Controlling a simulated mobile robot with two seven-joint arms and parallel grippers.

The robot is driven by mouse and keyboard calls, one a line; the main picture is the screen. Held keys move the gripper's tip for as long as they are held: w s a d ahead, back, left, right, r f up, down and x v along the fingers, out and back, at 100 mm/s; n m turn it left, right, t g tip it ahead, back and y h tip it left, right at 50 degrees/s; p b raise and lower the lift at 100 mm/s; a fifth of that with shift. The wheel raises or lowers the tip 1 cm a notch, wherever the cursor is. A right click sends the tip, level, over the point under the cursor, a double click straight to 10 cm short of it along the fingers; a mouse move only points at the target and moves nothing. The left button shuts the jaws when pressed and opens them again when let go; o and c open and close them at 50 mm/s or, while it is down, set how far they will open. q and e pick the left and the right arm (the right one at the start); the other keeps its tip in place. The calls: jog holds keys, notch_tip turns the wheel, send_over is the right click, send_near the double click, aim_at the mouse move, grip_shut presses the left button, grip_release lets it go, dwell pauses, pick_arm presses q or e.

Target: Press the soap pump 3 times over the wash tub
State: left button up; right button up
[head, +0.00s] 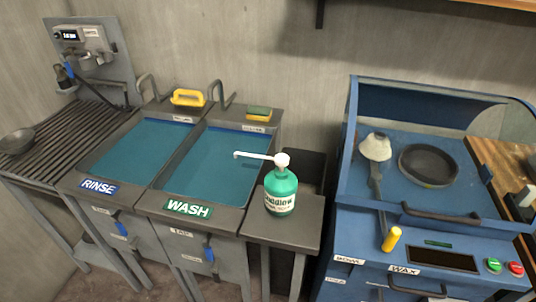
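The soap bottle (281,192) is green with a white label and stands upright on a small grey side shelf (291,237) to the right of the wash tub. Its white pump head (282,159) is up, and the long white spout (252,155) points left over the wash tub's right part. The wash tub (213,163) holds blue-green water and carries a green WASH sign (188,208) on its front edge. Neither of my grippers is in the head view.
The rinse tub (138,149) is left of the wash tub. A yellow-handled brush (188,97) and a sponge (259,113) lie on the back rim near two faucets. A blue wax machine (432,190) stands right.

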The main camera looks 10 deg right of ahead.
grip_shut()
dwell(0.8)
